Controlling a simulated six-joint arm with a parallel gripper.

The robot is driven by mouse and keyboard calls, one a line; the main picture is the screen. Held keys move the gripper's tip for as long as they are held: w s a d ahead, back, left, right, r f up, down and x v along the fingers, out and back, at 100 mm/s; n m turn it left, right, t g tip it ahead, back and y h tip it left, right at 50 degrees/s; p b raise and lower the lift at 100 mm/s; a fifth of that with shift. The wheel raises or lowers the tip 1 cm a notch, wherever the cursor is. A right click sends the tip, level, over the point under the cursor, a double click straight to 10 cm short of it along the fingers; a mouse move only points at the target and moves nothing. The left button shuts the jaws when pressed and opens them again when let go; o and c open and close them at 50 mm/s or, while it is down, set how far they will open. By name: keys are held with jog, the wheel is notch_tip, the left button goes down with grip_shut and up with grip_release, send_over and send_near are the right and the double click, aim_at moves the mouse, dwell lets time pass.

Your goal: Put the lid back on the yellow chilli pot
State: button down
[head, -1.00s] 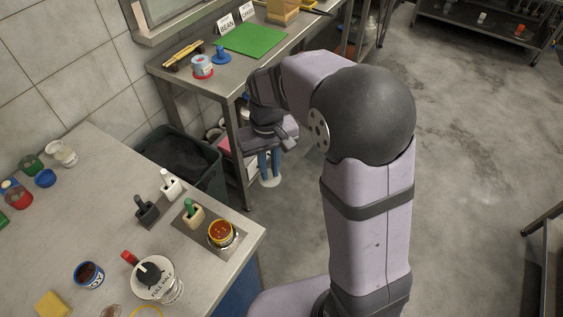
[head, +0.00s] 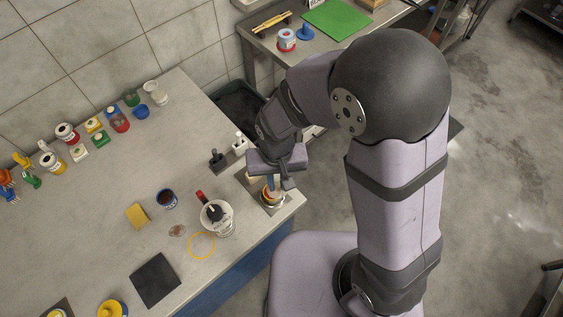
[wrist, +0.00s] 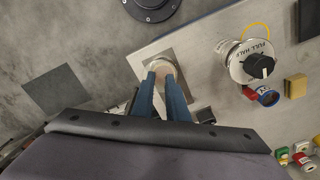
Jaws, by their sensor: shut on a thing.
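The yellow chilli pot (head: 270,196) stands on a metal plate (head: 283,203) near the counter's right corner, partly hidden by my gripper. My gripper (head: 272,184) points down right over it, its blue fingers close together. In the wrist view my gripper (wrist: 163,75) is shut on a pale round lid (wrist: 163,67), with the metal plate (wrist: 181,42) around and below it. The lid covers the pot from the wrist camera. I cannot tell whether the lid touches the pot's rim or hangs just above it.
A dark holder (head: 217,160) and a white one (head: 240,142) are close behind. A yellow ring (head: 202,246) and dark mat (head: 155,279) lie on the counter.

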jog(key=m, duration=0.2)
jog(key=f+m, duration=0.1)
jog(key=shift+w+a+f+m, duration=0.1)
jog(key=shift+w+a+m, duration=0.05)
jog(key=shift+w+m, duration=0.15)
jog(key=shift+w+a+m, duration=0.25)
jog(key=shift+w+m, duration=0.1)
jog(key=shift+m, duration=0.8)
jog(key=shift+w+a+m, duration=0.25)
jog(key=shift+w+m, duration=0.05)
jog(key=shift+m, duration=0.9)
jog(key=shift+w+a+m, duration=0.25)
jog(key=shift+w+m, duration=0.1)
jog(key=shift+m, duration=0.8)
jog(key=shift+f, duration=0.25)
notch_tip(320, 180, down, 4)
jog(key=b, duration=0.4)
jog(key=shift+f, duration=0.1)
jog(key=shift+f+b, duration=0.75)
jog(key=shift+f, duration=0.2)
jog(key=shift+p, duration=0.3)
jog(key=shift+f, duration=0.15)
